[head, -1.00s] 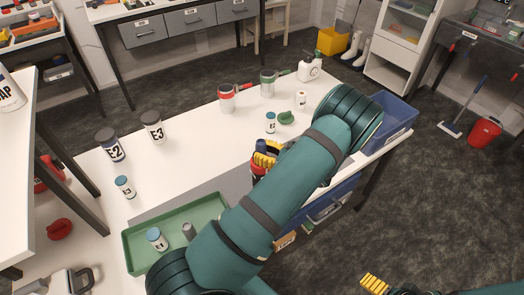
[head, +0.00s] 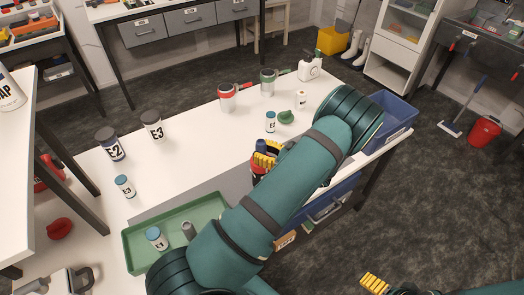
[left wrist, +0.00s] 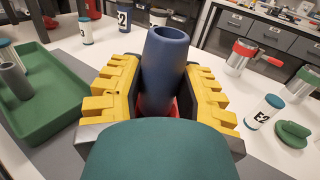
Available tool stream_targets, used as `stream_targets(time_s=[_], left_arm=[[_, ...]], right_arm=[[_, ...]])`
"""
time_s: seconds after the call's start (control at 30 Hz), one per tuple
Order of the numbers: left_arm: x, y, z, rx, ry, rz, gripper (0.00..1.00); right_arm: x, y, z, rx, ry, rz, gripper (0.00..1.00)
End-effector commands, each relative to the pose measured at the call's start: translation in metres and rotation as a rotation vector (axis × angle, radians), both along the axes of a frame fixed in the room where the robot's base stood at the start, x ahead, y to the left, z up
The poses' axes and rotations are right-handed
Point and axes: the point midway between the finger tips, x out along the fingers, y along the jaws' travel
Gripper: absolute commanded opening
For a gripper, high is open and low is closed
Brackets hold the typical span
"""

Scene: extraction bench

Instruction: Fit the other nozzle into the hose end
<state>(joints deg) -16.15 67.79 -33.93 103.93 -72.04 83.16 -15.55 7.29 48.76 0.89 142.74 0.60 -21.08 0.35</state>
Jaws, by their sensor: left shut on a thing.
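My left gripper (left wrist: 160,98) has its yellow fingers closed around a dark blue tube-shaped piece (left wrist: 166,62). The piece stands roughly upright, with its open end up. A red part (left wrist: 150,108) shows below it between the fingers; whether the two are joined is hidden. In the head view the left gripper (head: 265,159) is over the bench's front edge, partly behind my arm, with the blue piece (head: 261,146) showing above it. A grey nozzle (head: 188,230) stands in the green tray (head: 128,240). My right gripper (head: 374,284) shows only partly at the bottom edge, away from the bench.
A white bottle with a blue lid (head: 157,239) is in the tray. A blue bin (head: 398,112) is at the right.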

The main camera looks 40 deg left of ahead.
Motion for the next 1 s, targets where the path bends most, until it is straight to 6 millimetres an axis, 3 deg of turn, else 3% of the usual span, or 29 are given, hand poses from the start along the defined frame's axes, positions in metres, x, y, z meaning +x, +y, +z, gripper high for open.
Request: stream_targets(time_s=[1.0], left_arm=[[0.000, 0.000, -0.024, 0.000, 0.000, 0.001, 0.00]], right_arm=[[0.000, 0.000, -0.016, 0.000, 0.000, 0.000, 0.98]])
